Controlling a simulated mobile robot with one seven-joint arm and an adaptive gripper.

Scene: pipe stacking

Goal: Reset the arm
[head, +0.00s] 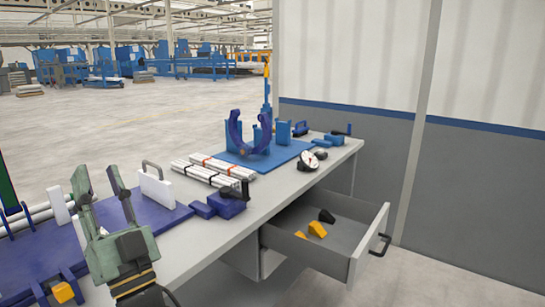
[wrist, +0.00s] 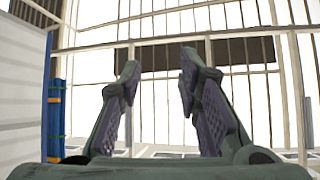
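My gripper (head: 98,185) is at the lower left of the head view, raised over the near end of the workbench with its fingers pointing up. The two fingers are apart and nothing is between them. In the wrist view my gripper (wrist: 155,100) also shows open and empty, with the hall's roof and window frames behind it.
The grey workbench (head: 262,200) carries a blue fixture (head: 240,135), bundled white pipes (head: 208,175), a white block with a handle (head: 156,187) and a gauge (head: 308,161). An open drawer (head: 335,250) juts out at the right, holding orange and black pieces. A wall stands behind it.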

